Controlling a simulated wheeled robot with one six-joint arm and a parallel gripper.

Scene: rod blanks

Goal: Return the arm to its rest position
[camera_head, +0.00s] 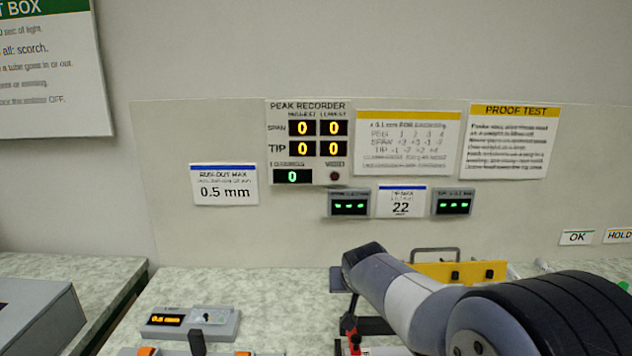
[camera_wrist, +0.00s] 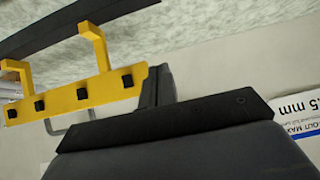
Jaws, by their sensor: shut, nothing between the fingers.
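My arm (camera_head: 405,295) reaches in from the lower right in the head view, bent over the bench beside a yellow bracket. In the wrist view the dark body and black bar of my gripper (camera_wrist: 165,122) fill the lower middle. The gripper is shut, and I see nothing held in it. The yellow bracket (camera_wrist: 75,98) with black square pads and two upright prongs shows at the left of the wrist view. It also stands behind my arm in the head view (camera_head: 480,272), partly hidden.
A pale speckled bench (camera_head: 270,290) lies below a wall panel with a peak recorder (camera_head: 308,143) and signs. A grey device with an orange display (camera_head: 190,322) sits at the bench's left part. A grey box (camera_head: 35,315) stands on the separate left bench. Bench between device and arm looks clear.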

